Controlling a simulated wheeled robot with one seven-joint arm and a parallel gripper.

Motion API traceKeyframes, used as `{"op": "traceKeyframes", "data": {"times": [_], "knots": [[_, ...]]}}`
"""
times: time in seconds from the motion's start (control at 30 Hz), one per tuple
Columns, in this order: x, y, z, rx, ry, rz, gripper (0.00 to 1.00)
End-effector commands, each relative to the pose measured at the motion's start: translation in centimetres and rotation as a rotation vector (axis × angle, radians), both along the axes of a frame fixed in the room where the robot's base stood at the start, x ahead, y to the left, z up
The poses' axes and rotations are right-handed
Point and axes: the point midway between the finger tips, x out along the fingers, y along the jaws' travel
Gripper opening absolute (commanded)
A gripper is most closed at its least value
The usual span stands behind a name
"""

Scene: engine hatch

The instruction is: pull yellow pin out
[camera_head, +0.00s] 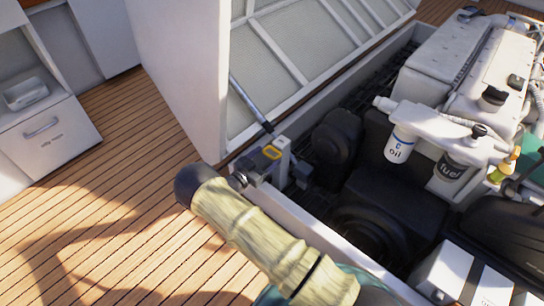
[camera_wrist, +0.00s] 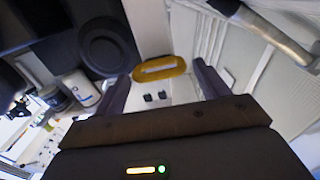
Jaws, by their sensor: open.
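The yellow pin (camera_head: 271,152) shows as a small yellow loop on a white bracket (camera_head: 284,160) at the near corner of the engine hatch, close to the foot of a grey strut. In the wrist view the yellow loop (camera_wrist: 160,68) lies between and just beyond my two fingertips. My gripper (camera_wrist: 160,85) is open, with a dark finger on each side and nothing held. In the head view my gripper (camera_head: 285,173) is at the bracket, just below and beside the yellow loop. I cannot tell whether a finger touches the loop.
A grey strut (camera_head: 252,105) rises to the raised hatch lid (camera_head: 290,60). To the right is the engine bay with a white oil filter (camera_head: 398,145), a fuel filter (camera_head: 452,168) and dark machinery. The wooden deck (camera_head: 110,190) at left is clear.

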Motion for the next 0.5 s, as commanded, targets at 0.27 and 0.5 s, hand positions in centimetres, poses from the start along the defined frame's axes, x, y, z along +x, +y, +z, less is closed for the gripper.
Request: {"op": "traceKeyframes", "data": {"times": [0.27,0.5], "knots": [[2.5,-2.5,-0.2,0.0,0.0,-0.001,0.73],[2.7,-2.7,0.0,-0.001,0.001,0.0,0.73]]}}
